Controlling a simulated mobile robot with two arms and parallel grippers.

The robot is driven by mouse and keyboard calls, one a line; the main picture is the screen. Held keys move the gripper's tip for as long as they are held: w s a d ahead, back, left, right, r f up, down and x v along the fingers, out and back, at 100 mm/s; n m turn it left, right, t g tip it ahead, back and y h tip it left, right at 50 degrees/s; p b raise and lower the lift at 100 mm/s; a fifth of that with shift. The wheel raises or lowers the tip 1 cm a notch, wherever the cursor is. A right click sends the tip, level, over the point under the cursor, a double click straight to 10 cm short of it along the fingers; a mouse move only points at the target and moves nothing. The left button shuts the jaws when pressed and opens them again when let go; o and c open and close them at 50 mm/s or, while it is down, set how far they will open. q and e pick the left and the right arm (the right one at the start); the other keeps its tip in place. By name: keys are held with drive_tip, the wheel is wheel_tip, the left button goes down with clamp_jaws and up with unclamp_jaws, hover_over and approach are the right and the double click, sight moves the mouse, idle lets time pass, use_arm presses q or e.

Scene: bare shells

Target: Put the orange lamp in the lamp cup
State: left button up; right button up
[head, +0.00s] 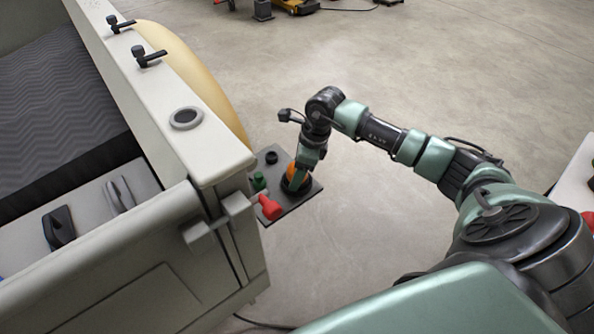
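The orange lamp (291,171) is low on a dark grey tray (278,213) at the corner of the pale shell, partly covered by my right gripper (298,180). The gripper points down right at the lamp. I cannot tell whether its fingers are closed on it. A black round shape (303,188) surrounds or sits beside the lamp's lower part. My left gripper is not in view.
The tray also holds a red piece (269,207), a green piece (259,182) and a black round piece (271,157). The shell's pale ledge (218,152) rises beside the tray, with black latches (148,57) farther along. Open concrete floor lies behind.

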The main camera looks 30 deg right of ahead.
sight(309, 178)
drive_tip(key=shift+f, duration=0.2)
drive_tip(key=o, duration=1.5)
drive_tip(key=shift+r, duration=0.1)
drive_tip(key=shift+r, duration=0.25)
drive_tip(key=shift+d+r, duration=0.1)
drive_tip(key=shift+r, duration=0.25)
drive_tip(key=b+v, duration=0.2)
drive_tip(key=v, duration=0.9)
drive_tip(key=shift+s, duration=0.1)
